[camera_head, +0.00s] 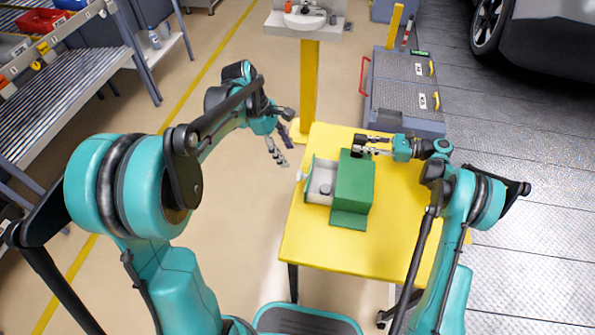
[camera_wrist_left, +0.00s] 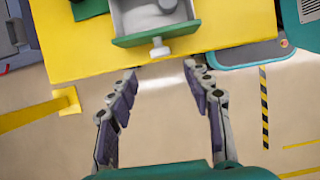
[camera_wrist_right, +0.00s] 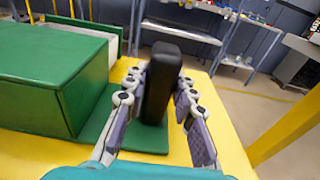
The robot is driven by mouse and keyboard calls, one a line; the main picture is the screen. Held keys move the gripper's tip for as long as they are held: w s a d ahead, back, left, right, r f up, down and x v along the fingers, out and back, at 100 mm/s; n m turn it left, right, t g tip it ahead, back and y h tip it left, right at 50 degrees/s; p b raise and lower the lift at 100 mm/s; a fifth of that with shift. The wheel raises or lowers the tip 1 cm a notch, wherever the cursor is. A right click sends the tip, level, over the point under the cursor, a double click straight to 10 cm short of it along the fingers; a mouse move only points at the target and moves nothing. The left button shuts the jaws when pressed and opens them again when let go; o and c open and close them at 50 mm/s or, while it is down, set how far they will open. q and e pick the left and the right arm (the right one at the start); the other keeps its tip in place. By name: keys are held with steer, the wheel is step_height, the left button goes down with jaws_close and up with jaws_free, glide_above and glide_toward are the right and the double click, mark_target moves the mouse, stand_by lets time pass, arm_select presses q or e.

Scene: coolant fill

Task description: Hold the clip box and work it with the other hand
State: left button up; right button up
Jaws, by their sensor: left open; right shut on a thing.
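The clip box is a green box (camera_head: 355,180) on the yellow table, with a green base plate (camera_head: 347,219) under it. Its pale drawer (camera_head: 319,173) stands open to the left and holds a dark round thing (camera_head: 325,190). In the left wrist view the drawer's green front (camera_wrist_left: 140,39) carries a pale knob (camera_wrist_left: 158,48). My left gripper (camera_wrist_left: 158,80) is open and empty, beyond the table edge, facing the knob but apart from it. My right gripper (camera_wrist_right: 160,90) is shut on a black upright block (camera_wrist_right: 162,85), which stands on the base plate beside the box.
The yellow table (camera_head: 325,248) has bare room in front of and right of the box. A yellow post (camera_head: 309,90) with a small white shelf stands behind it. A grey cart (camera_head: 404,85) stands at the back right, and a rack (camera_head: 70,85) at the left.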

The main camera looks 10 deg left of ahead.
arm_select(q)
steer(key=x, duration=0.9)
steer(key=shift+d+f, duration=0.1)
steer(key=shift+f, duration=0.25)
jaws_close()
